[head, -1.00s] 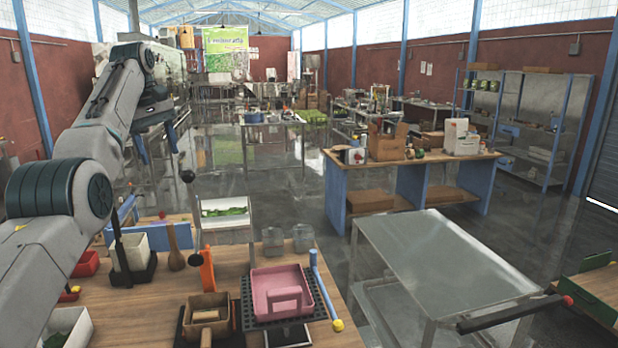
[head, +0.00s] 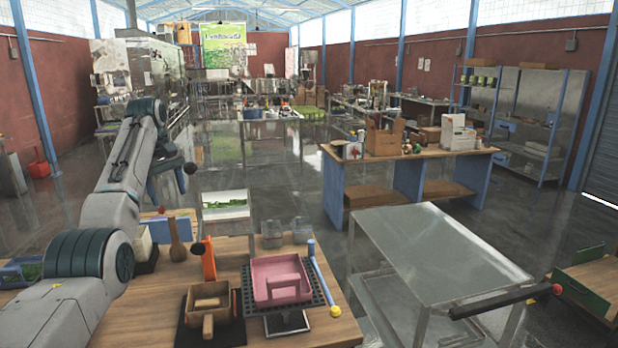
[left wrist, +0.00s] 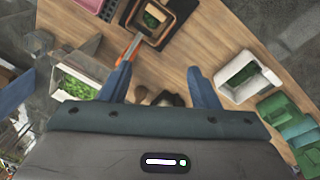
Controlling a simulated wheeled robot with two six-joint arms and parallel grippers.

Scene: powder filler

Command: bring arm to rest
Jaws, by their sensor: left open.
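My left arm (head: 75,255) comes in from the left in the head view, over the left part of the wooden workbench (head: 140,322). Its gripper (head: 167,183) hangs in the air beyond the bench items, with its blue fingers apart. In the left wrist view the two fingers (left wrist: 160,86) are well apart, with nothing between them that they touch; the bench lies below. My right gripper is not in view.
A metal table (head: 430,250) stands right. Open floor (head: 270,165) lies beyond.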

